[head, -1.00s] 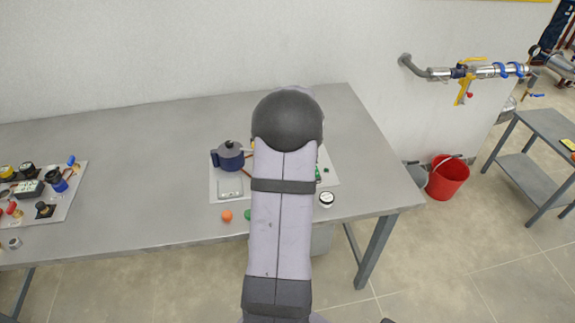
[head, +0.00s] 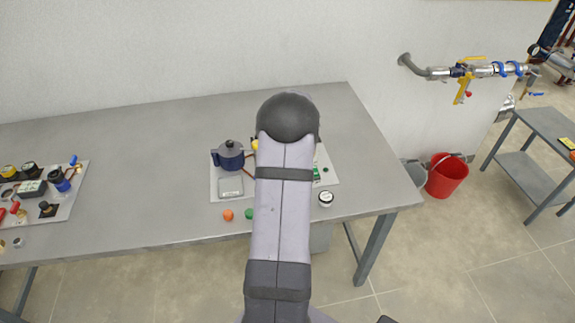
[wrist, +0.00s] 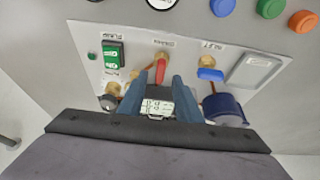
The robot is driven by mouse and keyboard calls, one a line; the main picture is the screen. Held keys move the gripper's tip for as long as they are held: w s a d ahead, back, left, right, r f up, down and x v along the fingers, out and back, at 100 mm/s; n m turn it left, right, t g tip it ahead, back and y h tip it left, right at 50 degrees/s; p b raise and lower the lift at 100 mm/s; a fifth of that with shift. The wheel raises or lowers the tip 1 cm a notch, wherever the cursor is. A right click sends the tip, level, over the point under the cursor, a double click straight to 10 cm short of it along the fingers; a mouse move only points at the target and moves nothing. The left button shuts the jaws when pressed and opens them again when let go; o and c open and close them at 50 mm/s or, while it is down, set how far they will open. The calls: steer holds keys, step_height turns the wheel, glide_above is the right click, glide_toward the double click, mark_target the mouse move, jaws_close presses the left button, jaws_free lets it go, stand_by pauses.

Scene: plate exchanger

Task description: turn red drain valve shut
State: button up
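The red drain valve handle (wrist: 160,70) sits on a brass fitting on the white panel, in the wrist view. The handle points down the picture towards my gripper (wrist: 159,83). My gripper's two blue fingers are apart, one on each side of the handle's lower end. I cannot tell whether either finger touches it. In the head view my own arm hides this valve and my gripper. The panel (head: 222,191) lies on the grey bench, partly behind my arm.
A blue-handled valve (wrist: 210,74), a dark blue pot (wrist: 224,108) and a green switch (wrist: 113,54) are close around. A white meter (wrist: 157,104) shows between the fingers.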

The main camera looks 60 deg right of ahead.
steer(key=shift+p+x, duration=0.35)
steer(key=shift+x, duration=1)
jaws_close()
